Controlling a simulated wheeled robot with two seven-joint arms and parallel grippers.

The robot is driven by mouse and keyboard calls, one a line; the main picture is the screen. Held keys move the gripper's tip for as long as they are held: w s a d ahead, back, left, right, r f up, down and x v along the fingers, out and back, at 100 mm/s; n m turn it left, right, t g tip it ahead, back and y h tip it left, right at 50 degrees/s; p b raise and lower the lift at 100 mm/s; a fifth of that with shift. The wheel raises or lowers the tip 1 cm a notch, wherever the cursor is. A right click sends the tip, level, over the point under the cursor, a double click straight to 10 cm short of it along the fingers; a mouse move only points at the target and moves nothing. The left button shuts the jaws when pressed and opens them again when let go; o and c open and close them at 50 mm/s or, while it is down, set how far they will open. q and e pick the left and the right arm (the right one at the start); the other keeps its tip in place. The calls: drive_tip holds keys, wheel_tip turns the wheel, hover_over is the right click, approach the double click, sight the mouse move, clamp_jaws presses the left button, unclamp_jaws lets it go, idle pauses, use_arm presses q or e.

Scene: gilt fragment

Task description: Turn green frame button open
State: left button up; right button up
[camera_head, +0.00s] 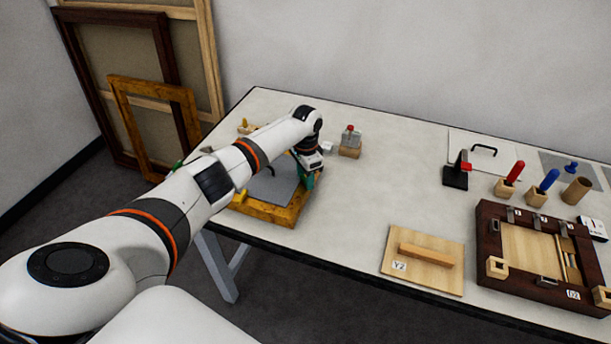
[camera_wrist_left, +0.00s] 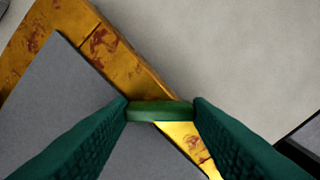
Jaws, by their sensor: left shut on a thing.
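The gilt frame (camera_head: 264,211) lies flat on the table with a grey panel (camera_head: 273,191) in it, mostly behind my left arm. In the left wrist view the gilt frame (camera_wrist_left: 135,62) runs diagonally, with worn red patches, beside the grey panel (camera_wrist_left: 60,120). The green frame button (camera_wrist_left: 160,110) is a small bar between the two fingertips of my left gripper (camera_wrist_left: 160,109), at the inner edge of the frame. My left gripper (camera_head: 308,178) is shut on it, over the frame's right side. Another green piece (camera_head: 177,165) shows at the frame's left. My right gripper is not in view.
A wooden block with a red-topped piece (camera_head: 350,143) stands just right of my left gripper. A board marked Y2 (camera_head: 425,262) and a dark frame (camera_head: 495,240) lie further right. Red- and blue-handled tools (camera_head: 514,173) stand behind. The table's middle is clear.

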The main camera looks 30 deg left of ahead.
sight(305, 179)
use_arm(q)
drive_tip(key=m, duration=0.5)
drive_tip(key=shift+w+r, duration=0.1)
drive_tip(key=shift+m+b, duration=0.4)
drive_tip(key=shift+m, duration=1.8)
drive_tip(key=shift+r, duration=0.1)
drive_tip(key=o, duration=0.8)
drive_tip(key=shift+a, duration=0.1)
drive_tip(key=shift+o, duration=0.9)
wheel_tip(305, 179, up, 12)
drive_tip(key=b, duration=0.2)
drive_tip(key=shift+b, duration=0.4)
